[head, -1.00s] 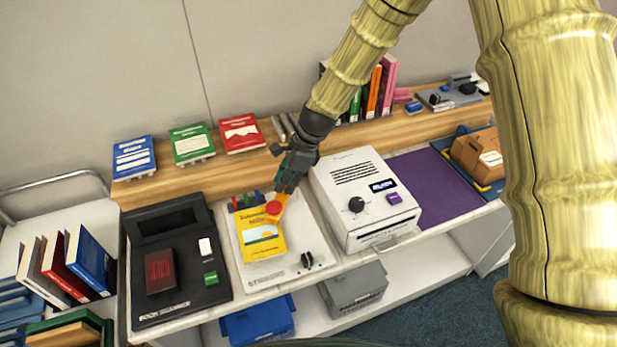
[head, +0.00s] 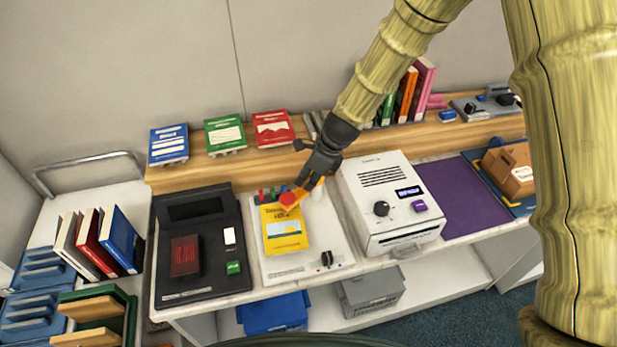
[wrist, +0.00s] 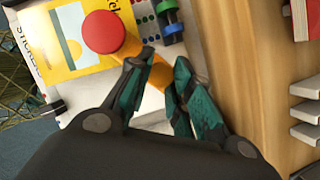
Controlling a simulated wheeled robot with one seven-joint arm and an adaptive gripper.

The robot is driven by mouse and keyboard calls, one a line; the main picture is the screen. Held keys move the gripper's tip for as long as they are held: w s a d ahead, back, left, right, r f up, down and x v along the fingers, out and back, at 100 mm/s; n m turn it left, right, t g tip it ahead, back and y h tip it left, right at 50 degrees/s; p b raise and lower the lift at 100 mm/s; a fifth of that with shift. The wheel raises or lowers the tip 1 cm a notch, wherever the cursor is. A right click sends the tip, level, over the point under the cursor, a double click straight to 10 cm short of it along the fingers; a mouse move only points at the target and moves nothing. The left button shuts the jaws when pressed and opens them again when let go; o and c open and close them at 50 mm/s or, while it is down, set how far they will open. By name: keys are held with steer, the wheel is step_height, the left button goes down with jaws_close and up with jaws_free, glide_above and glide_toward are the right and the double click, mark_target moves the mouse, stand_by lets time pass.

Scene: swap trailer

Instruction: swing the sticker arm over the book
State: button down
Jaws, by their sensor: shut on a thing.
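The yellow book (head: 285,232) lies flat on the white sticker station (head: 338,251) and also shows in the wrist view (wrist: 62,40). The orange sticker arm (head: 303,191) ends in a round red head (head: 288,200), which overlaps the book's upper right part in the head view. In the wrist view the red head (wrist: 103,32) covers part of the book's cover. My gripper (head: 317,181) is shut on the orange arm, beside the book's top right corner. In the wrist view its teal fingers (wrist: 155,82) stand on both sides of the orange piece (wrist: 161,73).
Coloured sticker rolls (head: 268,194) stand behind the book. A black book scanner (head: 196,272) is to the left and a white box machine (head: 388,201) close on the right. Upright books (head: 424,85) and a wooden ledge (head: 250,164) lie behind.

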steer(key=shift+r, duration=0.1)
steer(key=c, duration=1.2)
jaws_free()
steer(key=shift+c, duration=0.2)
steer(key=v, duration=1.2)
